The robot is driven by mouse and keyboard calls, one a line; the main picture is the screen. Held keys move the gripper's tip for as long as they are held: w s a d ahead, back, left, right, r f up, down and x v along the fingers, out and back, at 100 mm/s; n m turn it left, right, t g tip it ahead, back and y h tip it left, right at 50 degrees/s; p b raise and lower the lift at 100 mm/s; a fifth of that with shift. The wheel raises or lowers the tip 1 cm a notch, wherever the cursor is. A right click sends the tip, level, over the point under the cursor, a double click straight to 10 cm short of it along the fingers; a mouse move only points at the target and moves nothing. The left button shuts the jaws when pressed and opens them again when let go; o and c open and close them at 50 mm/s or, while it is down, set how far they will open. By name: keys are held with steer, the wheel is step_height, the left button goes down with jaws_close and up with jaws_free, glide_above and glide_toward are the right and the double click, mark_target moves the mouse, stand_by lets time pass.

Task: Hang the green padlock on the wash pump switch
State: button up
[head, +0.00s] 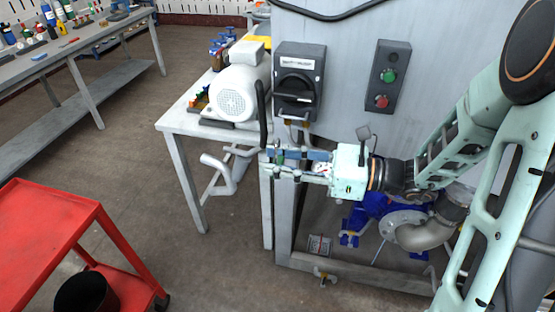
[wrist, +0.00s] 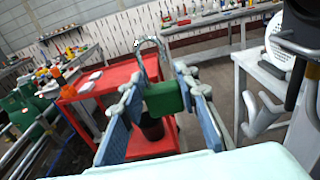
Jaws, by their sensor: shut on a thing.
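The green padlock (wrist: 163,98) is held between the two blue finger pads of my gripper (wrist: 155,110) in the wrist view. Its metal shackle arches away from the body. In the head view my gripper (head: 277,163) points left, and only a small green bit of the padlock (head: 279,157) shows between the fingers. The dark switch box (head: 299,80) with a black rotary handle is mounted on the grey panel, above and slightly right of the gripper. Its label is too small to read surely. The padlock is apart from the switch.
A box with green and red buttons (head: 388,76) is right of the switch. A white motor (head: 240,88) stands on the table left of it. A bent pipe and a dark upright bar are near the gripper. A red cart (head: 52,240) is at lower left, with open floor between.

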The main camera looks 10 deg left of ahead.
steer(key=shift+r+p, duration=0.15)
steer(key=shift+p, duration=0.15)
steer(key=w+p, duration=0.1)
steer(key=w, duration=0.9)
steer(key=shift+d, duration=0.35)
steer(key=shift+p, duration=0.35)
stand_by(0.4)
steer(key=shift+w, duration=0.3)
